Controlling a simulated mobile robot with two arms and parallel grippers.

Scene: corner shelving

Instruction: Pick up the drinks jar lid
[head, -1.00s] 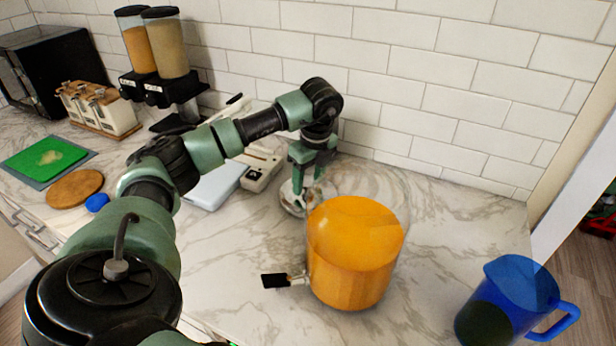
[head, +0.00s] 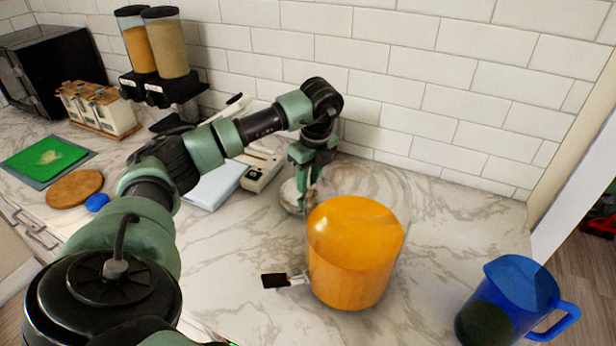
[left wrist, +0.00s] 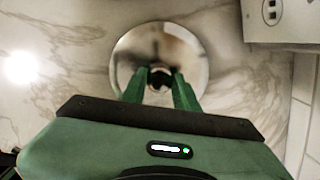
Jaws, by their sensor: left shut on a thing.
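The drinks jar lid is a round, shiny metal disc (left wrist: 185,55) lying flat, with a small knob at its centre in the left wrist view. In the head view the lid (head: 290,196) shows partly behind my left gripper (head: 302,188), at or just above the counter. My left gripper's two green fingers (left wrist: 160,84) point down over the lid's middle and are shut on its knob. The drinks jar (head: 355,255), filled with orange liquid, stands to the right of the gripper, with a black-handled tap at its lower left. My right gripper is out of view.
A blue jug (head: 505,295) stands at the front right. A white device (head: 262,170) and a pale board (head: 215,186) lie left of the lid. The tiled wall (head: 420,80) is close behind. The marble counter in front of the lid is clear.

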